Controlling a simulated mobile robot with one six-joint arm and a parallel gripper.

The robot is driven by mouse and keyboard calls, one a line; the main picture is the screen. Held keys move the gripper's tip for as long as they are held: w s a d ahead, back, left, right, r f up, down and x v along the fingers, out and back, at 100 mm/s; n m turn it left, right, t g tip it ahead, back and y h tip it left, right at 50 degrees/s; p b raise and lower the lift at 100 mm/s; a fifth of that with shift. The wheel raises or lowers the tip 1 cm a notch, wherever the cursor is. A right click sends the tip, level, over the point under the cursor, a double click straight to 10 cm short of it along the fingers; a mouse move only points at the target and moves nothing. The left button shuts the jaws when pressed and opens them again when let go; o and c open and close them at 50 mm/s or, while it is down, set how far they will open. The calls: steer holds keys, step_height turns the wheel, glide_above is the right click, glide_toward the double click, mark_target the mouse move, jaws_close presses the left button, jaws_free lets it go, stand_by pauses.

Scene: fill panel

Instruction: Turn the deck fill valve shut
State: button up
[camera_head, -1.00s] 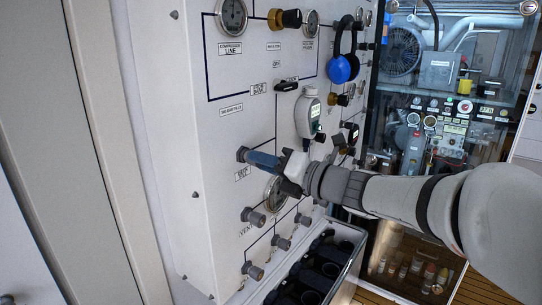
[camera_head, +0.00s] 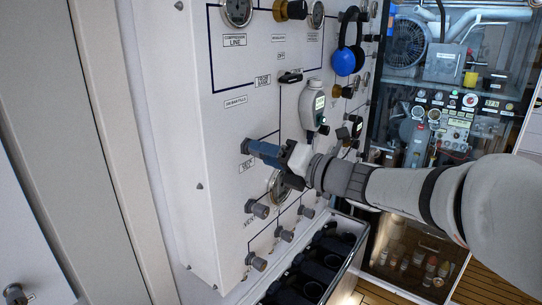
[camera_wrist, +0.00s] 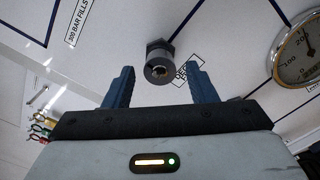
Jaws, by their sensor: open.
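A grey hex-bodied fitting with a round end (camera_wrist: 159,63) sticks out of the white panel, beside a small label that seems to begin with "DECK" and is partly hidden by a finger. I take it for the deck fill valve. In the head view its dark end (camera_head: 246,146) shows at the tips of my gripper (camera_head: 263,151). My gripper (camera_wrist: 160,87) is open, with its blue fingers apart. In the wrist view the fitting lies between and just beyond the fingertips. I see no clear contact, and nothing is held.
A round gauge (camera_wrist: 298,50) is on the panel right of the fitting. Capped stub fittings (camera_head: 257,208) sit lower down. A black lever (camera_head: 290,77), a hanging grey handset (camera_head: 314,105) and blue-black ear defenders (camera_head: 346,58) are above. A bin of dark cylinders (camera_head: 362,238) stands below.

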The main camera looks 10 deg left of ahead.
steer(key=b+v, duration=0.1)
steer(key=v, duration=0.7)
steer(key=shift+b, duration=0.35)
